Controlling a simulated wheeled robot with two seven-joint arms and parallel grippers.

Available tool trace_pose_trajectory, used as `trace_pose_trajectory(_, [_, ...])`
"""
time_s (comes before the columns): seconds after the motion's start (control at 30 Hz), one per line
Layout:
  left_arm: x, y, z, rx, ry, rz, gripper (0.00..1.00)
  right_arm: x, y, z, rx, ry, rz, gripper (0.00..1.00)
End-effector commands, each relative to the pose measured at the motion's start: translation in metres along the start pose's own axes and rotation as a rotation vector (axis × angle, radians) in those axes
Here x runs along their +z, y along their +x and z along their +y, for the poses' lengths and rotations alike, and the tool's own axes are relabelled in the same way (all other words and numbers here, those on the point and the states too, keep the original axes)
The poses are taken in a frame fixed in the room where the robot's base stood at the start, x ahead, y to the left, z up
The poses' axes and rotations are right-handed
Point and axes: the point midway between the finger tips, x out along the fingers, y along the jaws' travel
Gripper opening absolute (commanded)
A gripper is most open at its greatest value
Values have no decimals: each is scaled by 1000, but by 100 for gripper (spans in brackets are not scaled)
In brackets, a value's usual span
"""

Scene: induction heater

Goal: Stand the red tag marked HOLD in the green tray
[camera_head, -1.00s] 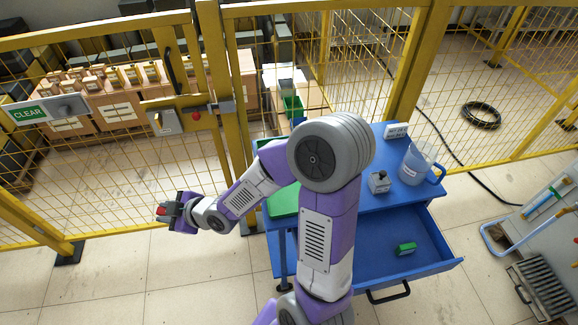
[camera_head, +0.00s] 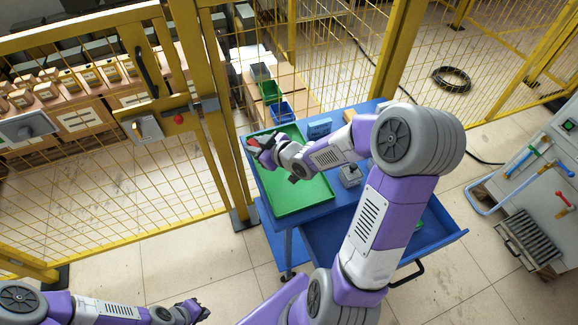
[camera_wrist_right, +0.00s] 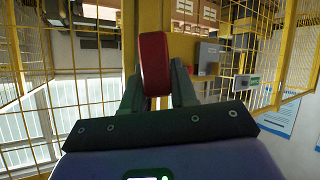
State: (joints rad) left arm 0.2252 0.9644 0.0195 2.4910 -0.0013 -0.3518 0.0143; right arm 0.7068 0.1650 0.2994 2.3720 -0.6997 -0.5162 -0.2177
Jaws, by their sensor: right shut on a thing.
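The red tag (camera_wrist_right: 154,62) is held upright between the fingers of my right gripper (camera_wrist_right: 157,90) in the right wrist view; its lettering is not readable. In the head view my right gripper (camera_head: 258,148) is shut on the tag, a small red patch, at the far left corner of the green tray (camera_head: 302,200). I cannot tell its height above the tray. The tray lies on the blue cart's top, its far part partly hidden by my right arm. My left gripper (camera_head: 197,311) is low at the bottom left, away from the cart, too small to read.
The blue cart (camera_head: 345,212) has an open drawer at its front right. A grey block (camera_head: 350,177) and a blue label block (camera_head: 319,128) stand on its top. A yellow mesh fence (camera_head: 226,130) runs close behind the cart. Green and blue bins (camera_head: 281,110) stand beyond it.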

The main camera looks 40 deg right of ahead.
Motion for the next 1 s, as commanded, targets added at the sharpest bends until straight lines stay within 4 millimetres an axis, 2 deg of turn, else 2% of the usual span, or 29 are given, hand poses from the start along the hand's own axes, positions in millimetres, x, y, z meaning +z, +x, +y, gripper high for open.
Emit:
trace_pose_trajectory(0.03, [0, 0, 0, 0, 0, 0, 0, 10, -4, 19, 25, 31, -9, 0])
trace_pose_trajectory(0.13, [0, 0, 0, 0, 0, 0, 0, 25, -11, 45, 50, 84, -23, 0])
trace_pose_trajectory(0.33, [0, 0, 0, 0, 1, 0, 0, 46, -21, 73, 76, 148, -44, 0])
trace_pose_trajectory(0.43, [0, 6, -2, 0, 1, 1, 0, 58, -19, 76, 79, 160, -49, 0])
trace_pose_trajectory(0.63, [-1, 27, -10, 0, 1, 0, 0, 93, -1, 68, 78, 164, -49, 0])
trace_pose_trajectory(0.87, [-2, 34, -12, 0, 1, 0, 0, 108, 7, 65, 79, 161, -48, 0])
trace_pose_trajectory(1.0, [-2, 43, -16, 0, 1, 1, 0, 125, 16, 61, 78, 162, -49, 0])
